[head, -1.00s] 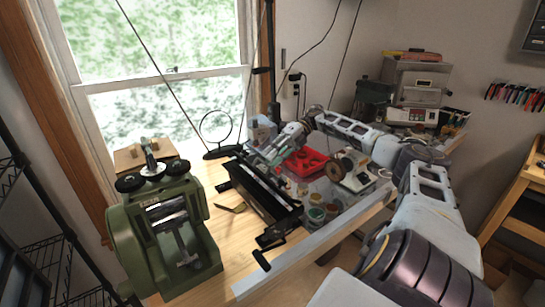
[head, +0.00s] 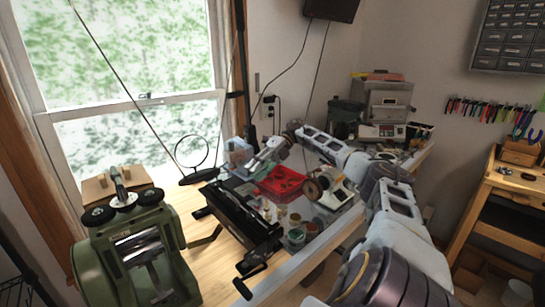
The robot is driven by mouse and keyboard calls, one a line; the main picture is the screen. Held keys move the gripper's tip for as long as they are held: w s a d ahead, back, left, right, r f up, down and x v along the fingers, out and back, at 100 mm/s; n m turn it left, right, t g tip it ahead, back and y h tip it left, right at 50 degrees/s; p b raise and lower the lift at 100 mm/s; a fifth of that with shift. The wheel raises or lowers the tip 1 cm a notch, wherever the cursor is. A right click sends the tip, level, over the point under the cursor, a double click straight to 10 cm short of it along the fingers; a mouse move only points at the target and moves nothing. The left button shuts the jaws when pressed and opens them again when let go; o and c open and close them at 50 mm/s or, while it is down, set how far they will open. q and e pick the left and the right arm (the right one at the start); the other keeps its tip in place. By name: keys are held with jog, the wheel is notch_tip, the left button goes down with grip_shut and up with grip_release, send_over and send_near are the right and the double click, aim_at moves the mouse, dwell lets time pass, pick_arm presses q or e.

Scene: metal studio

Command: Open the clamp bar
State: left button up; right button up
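A long black bench tool with a bar along it (head: 236,218) lies diagonally on the wooden worktable; it looks like the one with the clamp bar. A black crank-like handle (head: 250,285) is at its near end. My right arm comes in from the right and reaches over the table. My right gripper (head: 247,170) points down and left at the far end of the black tool. It is small in this view, so I cannot tell whether its fingers touch the bar or are open. My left gripper is not in view.
A green rolling mill (head: 135,262) stands at the left. A red tray (head: 281,183), small jars (head: 296,236) and a brown wheel (head: 312,190) sit right of the black tool, under my arm. A round magnifier (head: 193,152) stands behind. Bare wood shows between mill and tool.

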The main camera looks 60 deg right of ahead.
jog(key=shift+v, duration=2.8)
jog(key=shift+v, duration=1.2)
jog(key=shift+s+f, duration=0.15)
